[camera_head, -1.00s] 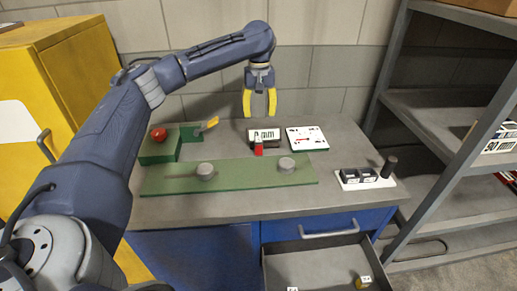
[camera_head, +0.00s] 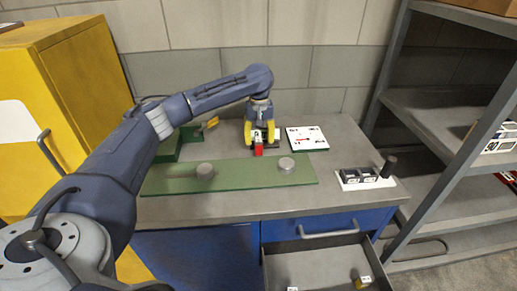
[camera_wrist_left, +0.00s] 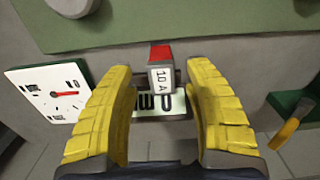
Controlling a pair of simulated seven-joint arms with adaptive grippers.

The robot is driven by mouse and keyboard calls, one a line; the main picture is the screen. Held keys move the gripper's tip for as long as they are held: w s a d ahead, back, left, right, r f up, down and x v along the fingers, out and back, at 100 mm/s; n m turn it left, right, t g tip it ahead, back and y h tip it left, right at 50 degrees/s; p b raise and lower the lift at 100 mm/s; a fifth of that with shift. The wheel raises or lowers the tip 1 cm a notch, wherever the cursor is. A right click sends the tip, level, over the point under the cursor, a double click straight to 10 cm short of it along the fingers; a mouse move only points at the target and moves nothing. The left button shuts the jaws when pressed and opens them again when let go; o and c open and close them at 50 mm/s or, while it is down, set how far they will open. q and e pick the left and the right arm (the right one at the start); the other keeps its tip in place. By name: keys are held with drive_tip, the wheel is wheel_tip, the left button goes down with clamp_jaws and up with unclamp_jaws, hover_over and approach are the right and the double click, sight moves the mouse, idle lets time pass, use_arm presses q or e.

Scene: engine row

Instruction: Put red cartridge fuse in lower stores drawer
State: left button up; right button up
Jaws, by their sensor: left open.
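In the left wrist view the fuse (camera_wrist_left: 160,65) shows a red end and a white face marked 10 A. My left gripper (camera_head: 262,140) is lowered over it. In the wrist view the open yellow fingers (camera_wrist_left: 165,95) lie on either side of the fuse, with gaps visible. The lower stores drawer (camera_head: 325,262) is pulled open below the blue drawer front, at the picture's bottom. My right gripper is not in view.
The green plate (camera_head: 230,178) with two grey knobs lies in front of the fuse. A white gauge card (camera_head: 307,138) is to its right. A white tray with dark blocks (camera_head: 365,178) is near the right edge.

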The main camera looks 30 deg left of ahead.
sight(259, 148)
use_arm(q)
drive_tip(key=shift+a+f, duration=0.1)
drive_tip(key=shift+f, duration=2.5)
drive_tip(key=shift+c, duration=0.4)
clamp_jaws()
